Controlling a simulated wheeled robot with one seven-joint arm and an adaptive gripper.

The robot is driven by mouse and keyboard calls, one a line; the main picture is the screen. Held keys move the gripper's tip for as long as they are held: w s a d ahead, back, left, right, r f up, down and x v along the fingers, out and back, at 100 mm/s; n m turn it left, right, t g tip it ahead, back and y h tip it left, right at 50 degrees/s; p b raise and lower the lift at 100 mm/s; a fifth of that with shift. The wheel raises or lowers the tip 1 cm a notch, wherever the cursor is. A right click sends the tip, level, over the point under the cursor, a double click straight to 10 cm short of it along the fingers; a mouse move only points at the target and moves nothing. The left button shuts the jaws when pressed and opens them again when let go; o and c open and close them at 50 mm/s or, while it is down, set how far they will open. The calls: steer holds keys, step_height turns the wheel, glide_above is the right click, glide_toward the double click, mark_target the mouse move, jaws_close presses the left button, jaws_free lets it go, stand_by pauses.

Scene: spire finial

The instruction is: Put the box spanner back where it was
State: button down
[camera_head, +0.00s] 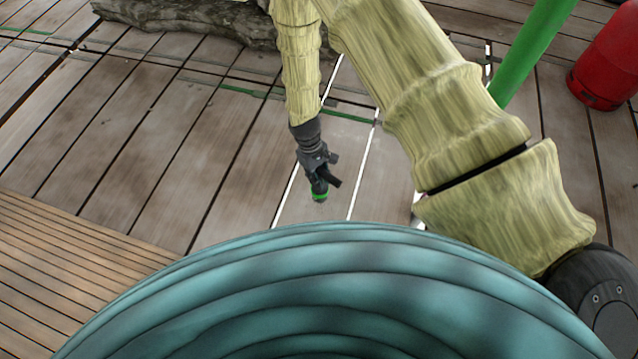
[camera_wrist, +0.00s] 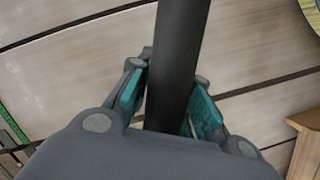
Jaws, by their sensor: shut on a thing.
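My gripper (camera_head: 322,176) hangs above the plank floor near the middle of the head view. In the wrist view, its two teal-padded fingers (camera_wrist: 165,108) are shut on a dark, smooth, round bar, which I take to be the box spanner (camera_wrist: 181,50). The bar runs from between the pads up to the top edge of the picture, so its far end is out of view. In the head view, a small dark piece with a green band (camera_head: 319,195) shows at the fingers; its shape is too small to make out. The spanner's former place cannot be identified.
A red cylinder (camera_head: 608,60) stands at the right, near a slanting green pole (camera_head: 530,55). A rough grey log or stone (camera_head: 200,20) lies at the back. The plank floor left of my arm is clear. A wooden piece (camera_wrist: 306,145) shows lower right in the wrist view.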

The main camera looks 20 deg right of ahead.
steer(key=shift+w+d+f, duration=0.1)
steer(key=shift+w, duration=0.25)
steer(key=shift+f+b, duration=1.15)
steer(key=shift+f, duration=0.5)
steer(key=shift+f, duration=0.1)
steer(key=c, duration=1.3)
jaws_free()
steer(key=p+v, duration=0.5)
steer(key=v, duration=0.7)
steer(key=shift+p, duration=0.3)
